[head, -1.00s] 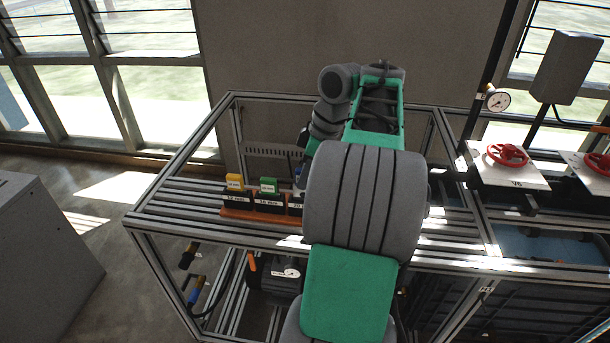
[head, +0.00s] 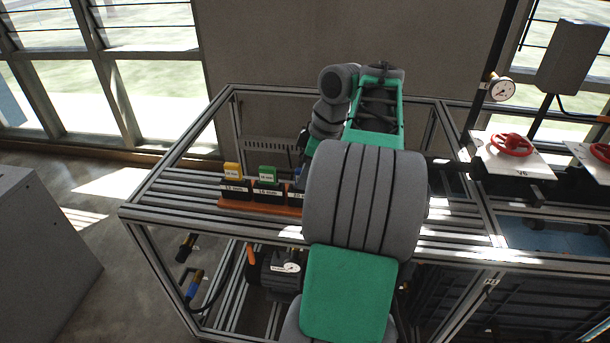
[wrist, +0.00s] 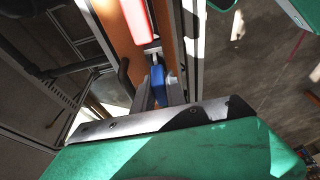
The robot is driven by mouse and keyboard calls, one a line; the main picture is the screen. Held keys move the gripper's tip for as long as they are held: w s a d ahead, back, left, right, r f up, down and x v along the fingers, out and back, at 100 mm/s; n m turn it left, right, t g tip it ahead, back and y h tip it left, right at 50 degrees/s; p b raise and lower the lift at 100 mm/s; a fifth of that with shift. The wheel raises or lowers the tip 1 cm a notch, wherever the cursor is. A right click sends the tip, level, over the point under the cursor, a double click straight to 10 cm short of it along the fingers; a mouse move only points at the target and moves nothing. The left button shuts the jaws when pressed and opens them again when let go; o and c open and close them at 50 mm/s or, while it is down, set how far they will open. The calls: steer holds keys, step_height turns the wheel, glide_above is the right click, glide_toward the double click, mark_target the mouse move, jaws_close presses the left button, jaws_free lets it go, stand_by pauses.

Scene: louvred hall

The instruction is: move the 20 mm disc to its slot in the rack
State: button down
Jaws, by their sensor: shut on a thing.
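In the wrist view my gripper (wrist: 158,92) is shut on a blue piece (wrist: 158,84), which I take to be the 20 mm disc. Just beyond it a red piece (wrist: 136,18) stands in the orange rack (wrist: 176,50). In the head view the rack (head: 262,208) lies on the slatted bench, with a yellow piece (head: 232,170) at the 12 mm label and a green piece (head: 267,174) at the 16 mm label. A little blue (head: 299,171) shows above the 20 mm label. My arm hides the gripper and the rack's right part; I cannot tell whether the disc is seated.
The metal-framed bench (head: 160,213) has free slats left of the rack. Red valve wheels (head: 511,145) on white plates and a pressure gauge (head: 502,89) stand at the right. A grey cabinet (head: 38,250) is at the lower left.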

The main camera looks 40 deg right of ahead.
steer(key=c, duration=1.3)
jaws_free()
steer(key=p+v, duration=0.7)
steer(key=shift+w+a+r, duration=0.3)
steer(key=shift+w, duration=0.1)
steer(key=shift+f, duration=0.15)
